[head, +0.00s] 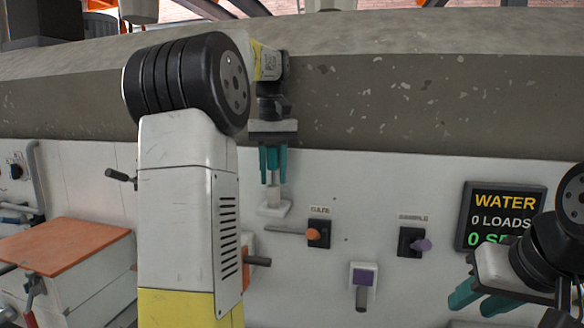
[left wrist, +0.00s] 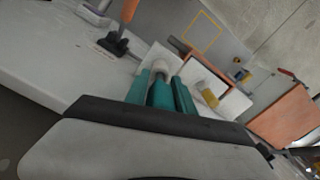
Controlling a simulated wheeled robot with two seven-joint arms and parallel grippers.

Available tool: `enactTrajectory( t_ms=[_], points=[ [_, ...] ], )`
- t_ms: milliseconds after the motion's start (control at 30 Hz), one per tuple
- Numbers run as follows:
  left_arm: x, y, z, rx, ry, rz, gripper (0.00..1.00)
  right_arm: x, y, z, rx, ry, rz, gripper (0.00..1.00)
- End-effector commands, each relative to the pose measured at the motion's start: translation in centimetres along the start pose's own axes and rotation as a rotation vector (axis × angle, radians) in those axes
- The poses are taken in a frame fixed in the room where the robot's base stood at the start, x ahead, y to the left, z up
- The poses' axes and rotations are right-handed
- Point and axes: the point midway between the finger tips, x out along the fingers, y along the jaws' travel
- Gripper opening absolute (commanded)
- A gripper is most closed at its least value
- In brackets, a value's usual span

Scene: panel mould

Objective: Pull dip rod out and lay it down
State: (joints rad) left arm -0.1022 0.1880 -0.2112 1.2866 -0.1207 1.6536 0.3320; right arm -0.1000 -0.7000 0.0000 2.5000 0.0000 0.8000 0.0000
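My left gripper (head: 273,160) points down over a white fitting (head: 272,208) on the panel's left part. Its teal fingers stand on either side of a teal upright piece, which looks like the top of the dip rod. Below the fingers a short grey-white cylinder (head: 273,196) shows, leading into the fitting. In the left wrist view the fingers (left wrist: 164,92) flank the same piece, above the pale cylinder (left wrist: 162,66). I cannot tell whether the fingers press on it. My right gripper (head: 480,296) is at the lower right with teal fingers apart and empty.
An orange-knobbed switch (head: 318,234), a purple-knobbed switch (head: 413,242) and a purple-topped lever (head: 362,284) sit on the panel. A water display (head: 500,214) is at the right. An orange-topped cabinet (head: 66,246) stands at the left. My left arm hides part of the panel.

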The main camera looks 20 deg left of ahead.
Motion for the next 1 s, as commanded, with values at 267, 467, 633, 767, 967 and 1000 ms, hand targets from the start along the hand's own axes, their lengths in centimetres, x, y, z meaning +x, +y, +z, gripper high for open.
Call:
enactTrajectory(
  t_ms=[267,467,633,767,967,1000],
  points=[
    [-0.1,0.0,0.0,0.000,0.000,0.000,0.00,0.0,0.0,0.0,0.000,0.000,0.000,0.36],
    [-0.9,0.0,-0.1,0.000,0.001,0.000,0.00,0.0,0.0,0.0,0.000,0.000,0.000,0.36],
    [-1.7,0.0,-0.1,0.000,0.001,0.001,0.00,0.0,0.0,0.0,0.000,0.000,0.000,0.36],
    [-2.4,0.0,-0.1,0.000,0.002,0.001,0.00,0.0,0.0,0.0,0.000,0.000,0.000,0.36],
    [-3.4,0.0,-0.1,0.000,0.001,0.001,0.00,0.0,0.0,0.0,0.000,0.000,0.000,0.36],
    [-3.6,0.0,-0.1,0.000,0.001,0.000,0.00,0.0,0.0,0.0,0.000,0.000,0.000,0.36]
  ],
)
